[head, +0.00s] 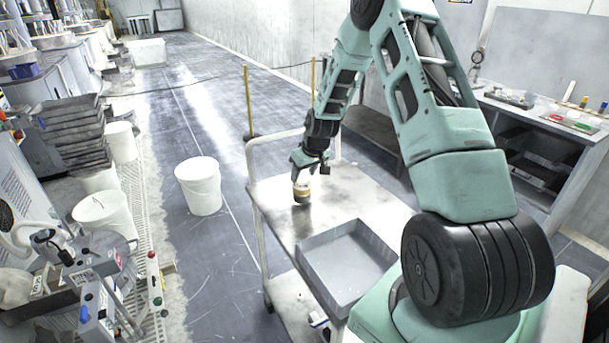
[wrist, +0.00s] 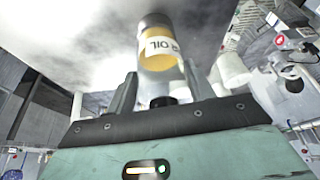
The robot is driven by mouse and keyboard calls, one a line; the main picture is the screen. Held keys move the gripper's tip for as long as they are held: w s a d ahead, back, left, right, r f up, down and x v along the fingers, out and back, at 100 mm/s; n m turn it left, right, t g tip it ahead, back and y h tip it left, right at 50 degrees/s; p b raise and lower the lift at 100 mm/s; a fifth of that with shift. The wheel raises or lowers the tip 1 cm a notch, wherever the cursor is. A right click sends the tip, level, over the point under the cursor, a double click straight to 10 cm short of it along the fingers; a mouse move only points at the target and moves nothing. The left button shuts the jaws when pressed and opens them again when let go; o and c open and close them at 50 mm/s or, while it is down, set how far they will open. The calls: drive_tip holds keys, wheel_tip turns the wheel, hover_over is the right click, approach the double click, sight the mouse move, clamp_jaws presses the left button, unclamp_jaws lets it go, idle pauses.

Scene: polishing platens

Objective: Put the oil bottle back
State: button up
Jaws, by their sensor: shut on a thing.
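The oil bottle (wrist: 160,55) is a clear bottle with yellow contents and a white label reading "OIL". It is between the fingers of my gripper (wrist: 158,92) in the wrist view. In the head view my gripper (head: 304,168) points down and is shut on the bottle (head: 301,190), over the top of a grey metal cart (head: 275,218). The bottle looks about upright. I cannot tell whether its base touches the cart top.
A grey open tray (head: 346,265) sits on the cart's near part. A white bucket (head: 199,186) stands on the floor left of the cart. A workbench (head: 540,115) with small items is at the right. The cart top around the bottle is clear.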

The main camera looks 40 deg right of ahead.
drive_tip(key=shift+f, duration=0.7)
drive_tip(key=shift+f, duration=0.2)
drive_tip(key=o, duration=1.3)
drive_tip(key=shift+o, duration=0.2)
drive_tip(key=shift+r, duration=0.1)
